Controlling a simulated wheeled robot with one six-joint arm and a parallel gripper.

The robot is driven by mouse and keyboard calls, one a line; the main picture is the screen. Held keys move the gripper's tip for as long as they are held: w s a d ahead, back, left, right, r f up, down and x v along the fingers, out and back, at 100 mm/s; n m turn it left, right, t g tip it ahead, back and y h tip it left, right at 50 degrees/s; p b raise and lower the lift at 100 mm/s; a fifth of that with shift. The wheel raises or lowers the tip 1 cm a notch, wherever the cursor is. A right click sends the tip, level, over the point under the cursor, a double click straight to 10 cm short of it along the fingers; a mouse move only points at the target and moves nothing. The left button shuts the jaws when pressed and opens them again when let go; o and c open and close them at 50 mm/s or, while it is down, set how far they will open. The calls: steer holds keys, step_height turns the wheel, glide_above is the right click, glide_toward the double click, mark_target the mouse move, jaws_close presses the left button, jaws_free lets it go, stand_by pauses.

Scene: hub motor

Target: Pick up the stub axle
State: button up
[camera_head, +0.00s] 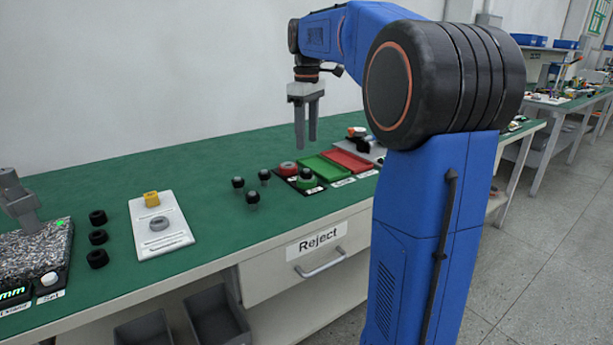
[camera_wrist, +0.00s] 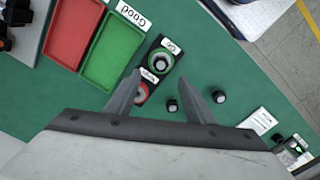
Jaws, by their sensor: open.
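Several small stub-axle-like parts with round black tops and grey stems stand on the green bench: one at left (camera_head: 238,183), one at the back (camera_head: 264,176) and one in front (camera_head: 252,198). Two show in the wrist view, a near one (camera_wrist: 172,105) and one to the right (camera_wrist: 218,97). A similar dark-topped part (camera_head: 306,173) stands in the green gauge ring (camera_head: 307,184), which also shows in the wrist view (camera_wrist: 153,68). My gripper (camera_head: 306,144) is open and empty, raised above the bench near the gauges; its fingers (camera_wrist: 161,78) point toward them.
A red gauge ring (camera_head: 288,168) sits beside the green one. Green (camera_head: 322,167) and red (camera_head: 348,161) trays lie behind. Black rings (camera_head: 97,237), a white card (camera_head: 168,238) with a grey ring, and a measuring stand (camera_head: 35,255) are at left. Bare bench lies between.

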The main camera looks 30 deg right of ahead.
step_height(320, 180, up, 5)
steer(key=m, duration=2.9)
glide_above(306, 169)
steer(key=f, duration=0.9)
steer(key=shift+s+d+f, duration=0.15)
steer(key=shift+s+f, duration=0.1)
steer(key=shift+s, duration=0.05)
steer(key=shift+w+f, duration=0.15)
steer(key=shift+f, duration=1.15)
steer(key=shift+w+f, duration=0.1)
steer(key=shift+f, duration=1.2)
jaws_close()
